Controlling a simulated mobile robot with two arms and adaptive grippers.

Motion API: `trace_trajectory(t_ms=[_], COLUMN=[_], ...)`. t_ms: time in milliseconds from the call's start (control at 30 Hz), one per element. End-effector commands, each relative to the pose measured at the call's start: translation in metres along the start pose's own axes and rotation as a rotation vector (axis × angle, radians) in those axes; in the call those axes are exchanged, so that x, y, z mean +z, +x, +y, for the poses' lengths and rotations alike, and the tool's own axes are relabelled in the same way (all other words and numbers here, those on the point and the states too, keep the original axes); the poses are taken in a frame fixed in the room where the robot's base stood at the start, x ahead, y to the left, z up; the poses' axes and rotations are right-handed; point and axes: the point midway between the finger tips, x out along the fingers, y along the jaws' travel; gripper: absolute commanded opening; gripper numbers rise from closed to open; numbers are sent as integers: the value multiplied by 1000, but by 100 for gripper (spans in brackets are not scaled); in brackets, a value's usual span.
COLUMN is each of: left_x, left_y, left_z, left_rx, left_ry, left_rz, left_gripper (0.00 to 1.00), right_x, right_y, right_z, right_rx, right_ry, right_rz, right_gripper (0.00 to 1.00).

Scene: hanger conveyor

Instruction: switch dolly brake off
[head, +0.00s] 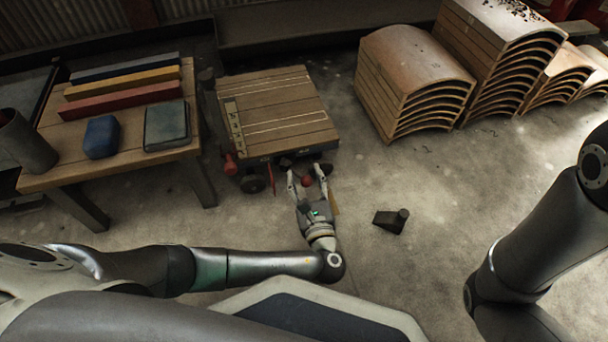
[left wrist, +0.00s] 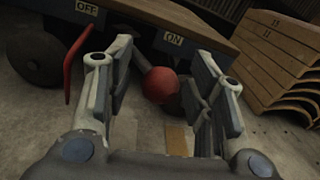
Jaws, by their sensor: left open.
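The wooden-topped dolly (head: 280,112) stands on the floor ahead of me. A red ball knob (left wrist: 159,85) on a dark lever hangs at its near edge, nearer the ON label (left wrist: 173,38) than the OFF label (left wrist: 87,8). The knob also shows in the head view (head: 308,181). My left gripper (head: 307,172) is open and low in front of the dolly. In the left wrist view its fingers stand on either side of the knob, apart from it as far as I can tell. My right gripper is out of view.
A thin red bar (left wrist: 79,62) hangs left of the fingers, near a dark wheel (left wrist: 36,58). A workbench (head: 190,152) with coloured bars stands left of the dolly. Curved wooden stacks (head: 412,82) stand right. A dark wedge (head: 390,220) lies on otherwise clear floor.

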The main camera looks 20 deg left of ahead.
Motion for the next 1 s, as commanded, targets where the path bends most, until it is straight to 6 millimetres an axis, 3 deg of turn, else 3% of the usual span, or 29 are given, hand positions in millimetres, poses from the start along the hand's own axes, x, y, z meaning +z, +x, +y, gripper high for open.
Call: trace_trajectory(t_ms=[167, 533, 1000], left_x=[0, 0, 3], left_y=[0, 0, 3], left_z=[0, -1, 8], left_rx=[0, -4, -7], left_ry=[0, -1, 1], left_rz=[0, 2, 3], left_gripper=[48, 0, 0], right_x=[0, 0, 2], right_y=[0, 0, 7], right_z=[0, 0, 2], right_rx=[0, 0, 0], right_ry=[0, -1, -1], right_rz=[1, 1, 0], right_gripper=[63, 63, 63])
